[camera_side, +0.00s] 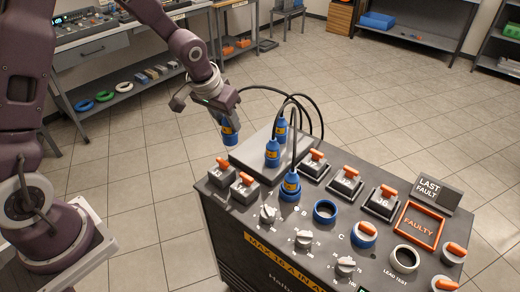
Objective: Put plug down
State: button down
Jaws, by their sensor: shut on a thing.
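My gripper (222,108) is shut on a blue plug (230,134) with a yellow label. The plug hangs nearly upright, slightly above and beyond the back left corner of the test bench. Its black cable runs from its top toward the right, behind the other plugs. Two similar blue plugs (272,153) and (281,129) stand upright on the grey raised plate (248,158). Another blue plug (290,187) sits in front of the plate at the bench's panel, with a cable arching up from it. The jaw tips are small in view.
The bench top carries orange-handled switches (347,183), grey knobs (303,240), an open blue ring socket (324,211), an orange "FAULTY" frame (420,227) and a "LAST FAULT" sign (435,193). Arching cables stand right of my gripper. Tiled floor lies open behind.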

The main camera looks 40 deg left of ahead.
jog(key=w+d+r+n, duration=0.1)
jog(key=w, duration=0.6)
send_over(252, 153)
jog(key=shift+n+y, duration=0.3)
notch_tip(252, 153, down, 9)
jog(key=shift+d+f, duration=0.1)
jog(key=shift+f, duration=0.1)
jog(key=shift+f, duration=0.15)
jog(key=c, duration=1)
grip_release()
jog(key=shift+o, duration=0.2)
jog(key=v, duration=1.2)
jog(key=shift+r, duration=0.2)
